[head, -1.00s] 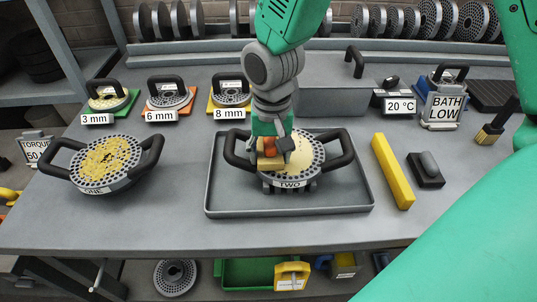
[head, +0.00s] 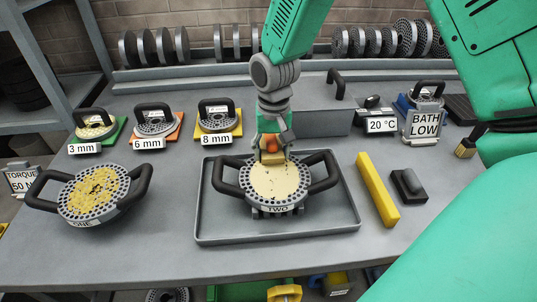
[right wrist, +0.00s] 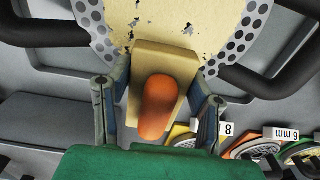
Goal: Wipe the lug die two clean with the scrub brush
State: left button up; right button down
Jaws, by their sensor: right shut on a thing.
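The lug die two (head: 275,209) is a round perforated plate with two black handles, standing in a shallow grey tray (head: 205,215). A tan film (head: 280,181) covers much of its top. Holes show around the rim and in small breaks in the film. My right gripper (head: 271,150) is shut on the scrub brush (head: 274,158), a tan block with an orange grip, at the far part of the die. In the right wrist view the brush (right wrist: 158,105) sits between the fingers over the film; I cannot tell whether it touches. My left gripper is not in view.
Lug die one (head: 93,195), with yellow residue, lies left of the tray. A yellow bar (head: 377,190) and a black block (head: 408,186) lie right of it. Another brush (head: 466,148) is at far right. Small dies and a grey box (head: 325,118) stand behind.

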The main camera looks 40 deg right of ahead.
jog(key=shift+f, duration=0.1)
dwell(0.3)
jog(key=shift+f, duration=0.25)
jog(key=shift+r, duration=0.1)
jog(key=shift+a, duration=0.1)
jog(key=shift+s+a, duration=0.2)
jog(key=shift+s, duration=0.2)
jog(key=shift+s+a, duration=0.2)
jog(key=shift+s, duration=0.15)
dwell(0.6)
jog(key=shift+s+a, duration=0.15)
jog(key=shift+s, duration=0.1)
